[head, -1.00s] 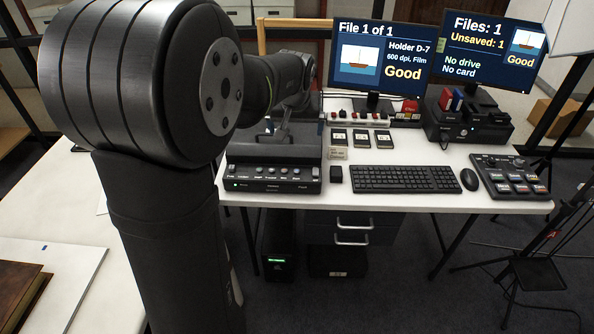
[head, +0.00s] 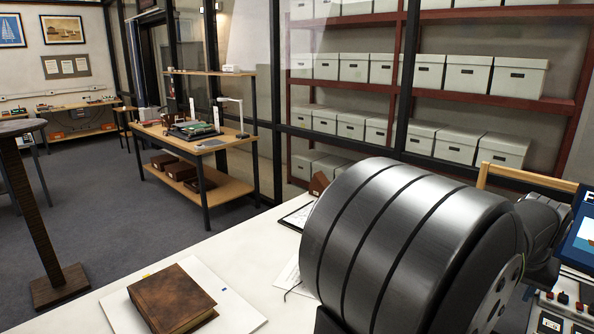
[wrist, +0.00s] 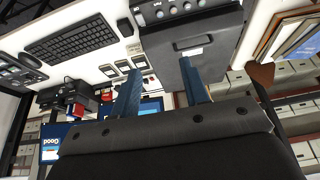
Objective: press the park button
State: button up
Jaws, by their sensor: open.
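In the wrist view, which is upside down, my gripper (wrist: 159,68) is open and empty, its two blue fingers apart. A dark scanner (wrist: 200,48) with a handle on its lid lies beyond the fingers. A row of round buttons (wrist: 172,9) shows on the scanner's front at the top edge. Their labels are too small to read, so I cannot tell which is the park button. The fingers do not appear to touch the buttons. In the head view my arm hides the scanner, and the gripper is out of sight.
In the head view a brown book (head: 172,298) rests on a white board on the near table. Shelves of grey boxes (head: 470,75) stand behind. A wooden workbench (head: 200,145) stands farther back.

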grip_shut()
dwell(1.3)
